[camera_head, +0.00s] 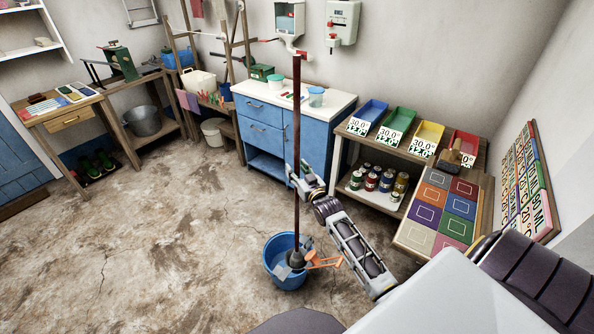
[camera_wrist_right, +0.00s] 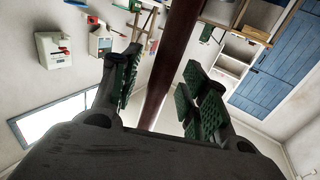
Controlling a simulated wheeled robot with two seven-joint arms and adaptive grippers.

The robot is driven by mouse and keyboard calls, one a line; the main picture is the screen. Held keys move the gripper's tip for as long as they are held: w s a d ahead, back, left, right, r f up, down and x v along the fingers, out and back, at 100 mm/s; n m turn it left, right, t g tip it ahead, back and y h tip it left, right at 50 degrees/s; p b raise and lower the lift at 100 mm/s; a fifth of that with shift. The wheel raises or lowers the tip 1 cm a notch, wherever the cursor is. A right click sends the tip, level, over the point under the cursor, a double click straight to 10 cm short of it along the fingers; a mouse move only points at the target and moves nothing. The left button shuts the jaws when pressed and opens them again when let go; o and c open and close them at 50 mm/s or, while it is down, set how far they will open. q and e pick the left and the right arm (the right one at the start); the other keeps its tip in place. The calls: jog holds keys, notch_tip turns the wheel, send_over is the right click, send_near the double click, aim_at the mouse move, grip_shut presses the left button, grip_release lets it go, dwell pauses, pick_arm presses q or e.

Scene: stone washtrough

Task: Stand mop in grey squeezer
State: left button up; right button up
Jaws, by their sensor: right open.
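The mop has a long dark red-brown handle (camera_head: 297,120) that stands nearly upright. Its grey head (camera_head: 296,259) is down at the blue bucket (camera_head: 270,268) on the floor. A grey piece, seemingly the squeezer (camera_head: 283,272), shows inside the bucket, partly hidden; I cannot tell how deep the mop head sits in it. My right gripper (camera_head: 299,177) is at the handle's middle. In the right wrist view the handle (camera_wrist_right: 172,50) passes between the spread green-padded fingers of the gripper (camera_wrist_right: 160,90), with gaps visible. My left gripper is out of view.
An orange lever-like part (camera_head: 324,262) sticks out at the bucket's right. Behind stand a blue cabinet (camera_head: 262,138) and a shelf with coloured bins (camera_head: 397,120). A board of coloured squares (camera_head: 433,210) is at right. The floor (camera_head: 160,240) left of the bucket is clear.

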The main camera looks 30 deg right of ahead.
jog(key=s+a, duration=0.1)
jog(key=s, duration=1)
jog(key=shift+s+a+r, duration=0.15)
jog(key=shift+s, duration=0.15)
dwell(0.9)
